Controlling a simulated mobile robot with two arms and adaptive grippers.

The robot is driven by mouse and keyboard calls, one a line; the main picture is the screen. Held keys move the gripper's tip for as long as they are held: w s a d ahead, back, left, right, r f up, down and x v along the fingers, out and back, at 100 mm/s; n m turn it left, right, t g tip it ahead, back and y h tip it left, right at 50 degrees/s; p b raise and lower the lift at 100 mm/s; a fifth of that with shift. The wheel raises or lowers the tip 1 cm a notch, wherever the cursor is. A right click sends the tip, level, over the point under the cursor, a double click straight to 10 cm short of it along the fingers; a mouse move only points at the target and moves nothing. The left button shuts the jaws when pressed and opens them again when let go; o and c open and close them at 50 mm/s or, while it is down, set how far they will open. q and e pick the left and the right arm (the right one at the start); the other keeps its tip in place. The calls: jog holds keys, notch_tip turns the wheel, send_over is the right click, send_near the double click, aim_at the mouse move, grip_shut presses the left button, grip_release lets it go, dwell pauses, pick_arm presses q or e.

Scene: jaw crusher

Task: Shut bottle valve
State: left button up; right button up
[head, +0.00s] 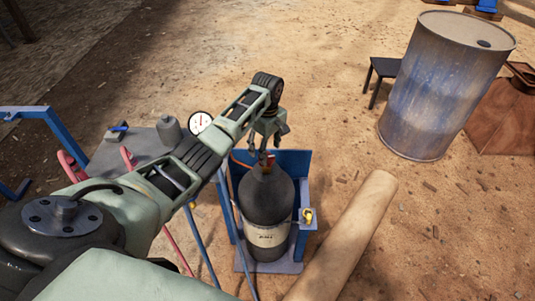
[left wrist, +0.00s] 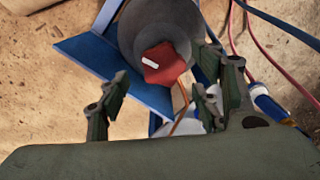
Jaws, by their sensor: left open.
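The dark grey gas bottle (head: 267,205) stands upright in a blue metal stand (head: 290,163). Its red valve knob (left wrist: 163,66) with a white mark sits on top of the bottle (left wrist: 140,22) in the left wrist view. In the head view the valve is small and partly hidden below my gripper. My left gripper (head: 268,140) is above the bottle top, fingers pointing down. In the left wrist view its fingers (left wrist: 165,88) are spread, with the knob beyond them and between their directions. The gripper looks empty and apart from the knob. My right gripper is not shown.
A pressure gauge (head: 200,123) and a grey table (head: 130,152) are left of the bottle. Hoses (left wrist: 260,40) run beside the stand. A tan log-like cylinder (head: 345,235) lies right of it. A blue-grey drum (head: 440,90) stands farther back on open sandy ground.

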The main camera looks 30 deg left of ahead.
pick_arm(q)
jog(key=shift+f, duration=1.55)
jog(key=shift+c, duration=0.4)
jog(key=c, duration=1)
jog(key=shift+c, duration=0.2)
